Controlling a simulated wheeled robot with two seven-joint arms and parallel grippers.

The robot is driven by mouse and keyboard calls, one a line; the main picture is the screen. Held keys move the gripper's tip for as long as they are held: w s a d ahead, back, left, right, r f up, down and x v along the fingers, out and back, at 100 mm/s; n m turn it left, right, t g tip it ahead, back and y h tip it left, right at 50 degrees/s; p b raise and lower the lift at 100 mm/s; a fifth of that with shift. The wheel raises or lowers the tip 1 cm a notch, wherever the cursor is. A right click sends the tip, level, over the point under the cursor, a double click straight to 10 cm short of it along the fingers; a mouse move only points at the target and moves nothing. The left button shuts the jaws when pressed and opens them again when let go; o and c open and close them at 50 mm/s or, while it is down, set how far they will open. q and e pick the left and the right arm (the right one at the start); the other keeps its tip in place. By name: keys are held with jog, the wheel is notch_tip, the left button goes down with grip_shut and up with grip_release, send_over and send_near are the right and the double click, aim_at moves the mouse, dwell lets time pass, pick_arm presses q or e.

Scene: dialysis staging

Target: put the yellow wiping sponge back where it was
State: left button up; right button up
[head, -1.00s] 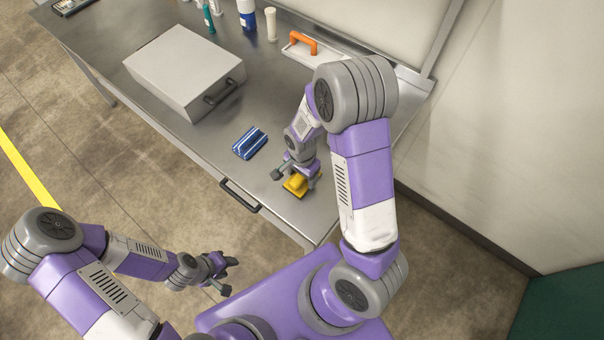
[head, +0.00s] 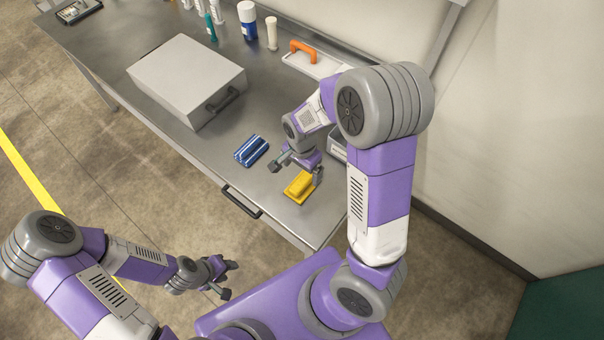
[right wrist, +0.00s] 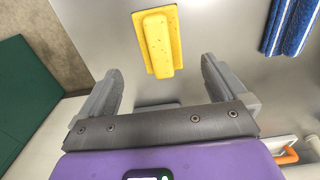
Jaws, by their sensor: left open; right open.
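The yellow wiping sponge (head: 299,187) lies on the steel table near its front edge. It also shows in the right wrist view (right wrist: 158,42), flat on the table just beyond the fingertips. My right gripper (head: 297,170) is open and empty, close to the sponge, with its fingers (right wrist: 160,82) spread apart and the sponge in front of the gap. My left gripper (head: 229,279) is open and empty, in front of the table over the floor.
A blue striped item (head: 251,151) lies left of the sponge. A grey case (head: 187,78) stands behind it. A white tray with an orange handle (head: 302,47), bottles (head: 247,18) and a syringe-like tube stand at the back. A grey bin (head: 337,147) is partly hidden behind my right arm.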

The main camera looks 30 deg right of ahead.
aim_at(302, 181)
jog(key=shift+r+p, duration=0.35)
jog(key=shift+r, duration=1.5)
